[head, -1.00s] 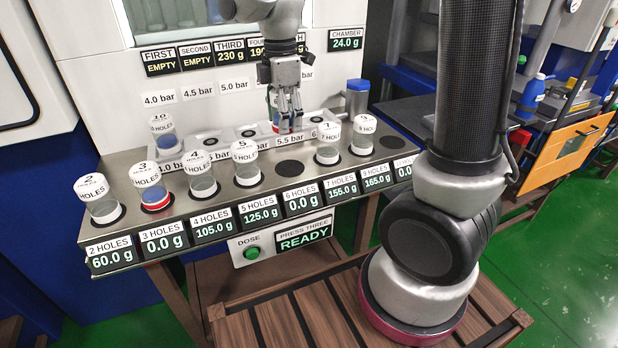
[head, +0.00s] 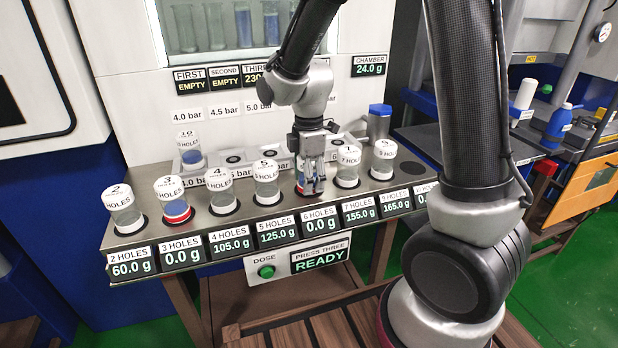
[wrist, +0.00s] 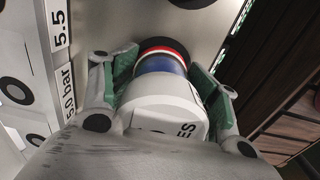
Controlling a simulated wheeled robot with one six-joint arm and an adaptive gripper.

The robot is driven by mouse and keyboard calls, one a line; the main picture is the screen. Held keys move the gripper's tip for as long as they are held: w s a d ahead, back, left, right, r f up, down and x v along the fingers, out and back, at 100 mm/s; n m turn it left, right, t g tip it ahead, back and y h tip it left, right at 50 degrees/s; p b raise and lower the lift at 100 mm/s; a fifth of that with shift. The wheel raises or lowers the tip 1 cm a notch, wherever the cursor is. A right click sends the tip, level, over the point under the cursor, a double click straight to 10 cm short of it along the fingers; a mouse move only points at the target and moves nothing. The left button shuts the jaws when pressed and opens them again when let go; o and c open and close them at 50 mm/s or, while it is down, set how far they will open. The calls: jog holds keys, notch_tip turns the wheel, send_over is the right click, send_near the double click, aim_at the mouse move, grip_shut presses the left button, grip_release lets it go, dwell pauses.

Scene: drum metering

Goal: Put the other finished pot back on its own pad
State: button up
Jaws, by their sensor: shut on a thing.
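My gripper (head: 311,186) is shut on a white-capped pot (wrist: 162,98) with blue contents and a red and white band at its base. In the wrist view my gripper (wrist: 165,75) has a green-padded finger on each side of the pot. The pot is upright over the front-row spot behind the 6 HOLES display (head: 320,222), which reads 0.0 g. A dark round pad (wrist: 158,44) shows at the pot's base; I cannot tell whether they touch. The fingers hide most of the pot in the head view.
The 5-hole pot (head: 266,186) stands close on the left and the 7-hole pot (head: 347,168) close on the right. The 10-hole pot (head: 191,156) stands on the back row. The rightmost front pad (head: 419,168) is empty. The press display (head: 320,257) reads READY.

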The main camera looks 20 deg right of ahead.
jog(key=shift+f, duration=0.1)
jog(key=o, duration=1.3)
